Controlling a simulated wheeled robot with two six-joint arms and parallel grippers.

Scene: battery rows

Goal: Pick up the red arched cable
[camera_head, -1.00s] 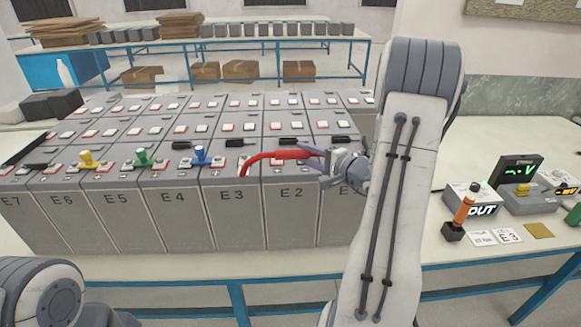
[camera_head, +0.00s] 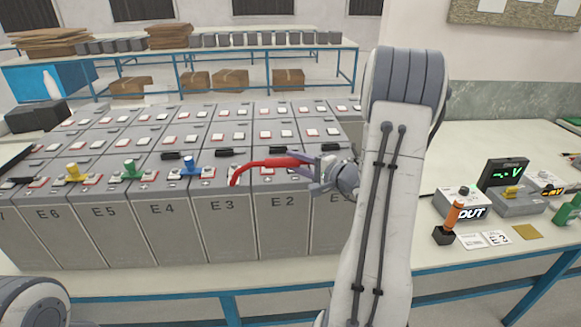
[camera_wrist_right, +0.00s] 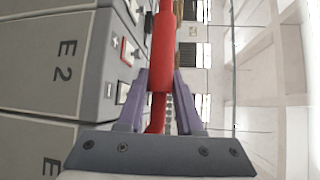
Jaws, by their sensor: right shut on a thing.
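The red arched cable (camera_head: 268,163) is over the tops of the batteries around E3 and E2 in the head view. Its left end bends down near the E3 terminals; I cannot tell whether that end touches them. My right gripper (camera_head: 308,172) is shut on the cable near its right part. In the right wrist view the red cable (camera_wrist_right: 162,50) runs between the two purple fingers of the right gripper (camera_wrist_right: 160,85), and its lower end shows between them. My left gripper is out of view; only part of my left arm shows at the lower left.
Grey batteries (camera_head: 175,235) stand in rows, with yellow (camera_head: 77,172), green (camera_head: 132,169) and blue (camera_head: 190,166) connectors on the front row. At the right are a meter (camera_head: 505,173) and an orange-handled tool (camera_head: 452,215). The right table top is partly free.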

